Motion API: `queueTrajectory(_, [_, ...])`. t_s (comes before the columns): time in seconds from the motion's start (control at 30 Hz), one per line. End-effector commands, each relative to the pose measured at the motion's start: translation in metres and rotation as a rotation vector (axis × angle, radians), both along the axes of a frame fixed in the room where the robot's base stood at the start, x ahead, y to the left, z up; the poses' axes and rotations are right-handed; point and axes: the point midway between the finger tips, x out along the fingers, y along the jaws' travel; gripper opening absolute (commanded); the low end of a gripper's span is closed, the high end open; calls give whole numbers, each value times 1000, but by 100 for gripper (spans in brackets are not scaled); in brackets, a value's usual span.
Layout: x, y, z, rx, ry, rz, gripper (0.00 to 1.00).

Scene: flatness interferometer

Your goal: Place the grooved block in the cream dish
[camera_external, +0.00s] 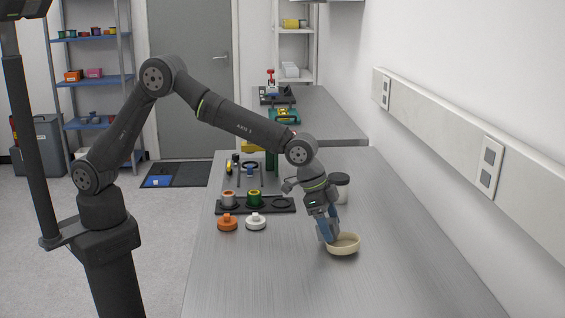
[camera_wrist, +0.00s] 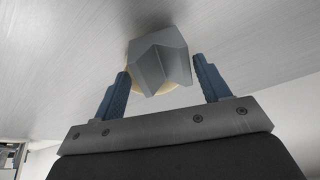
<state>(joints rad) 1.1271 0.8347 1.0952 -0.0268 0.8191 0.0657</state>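The grooved block (camera_wrist: 160,60), a grey angular piece with a V-shaped notch, sits between the two blue fingertips of my gripper (camera_wrist: 162,66) in the wrist view. The cream dish (camera_wrist: 182,94) shows only as thin edges behind the block there. In the external view the cream dish (camera_external: 343,249) stands on the bench, and my gripper (camera_external: 326,230) points down at its back left rim. The block cannot be made out in that view, and whether it touches the dish cannot be told.
An orange knob-like part (camera_external: 228,223) and a white one (camera_external: 256,222) lie left of the dish. A dark rack (camera_external: 232,206) with round parts stands behind them. A white jar with a dark lid (camera_external: 340,180) is behind my gripper. The bench front is clear.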

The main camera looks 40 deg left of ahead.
Motion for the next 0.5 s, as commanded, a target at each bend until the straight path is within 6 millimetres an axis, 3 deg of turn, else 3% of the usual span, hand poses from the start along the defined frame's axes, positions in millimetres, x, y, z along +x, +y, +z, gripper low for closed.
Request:
queueTrajectory(0.3, [0, 0, 2, 0, 0, 0, 69])
queueTrajectory(0.5, [-3, 7, 26, -4, -2, 0, 69])
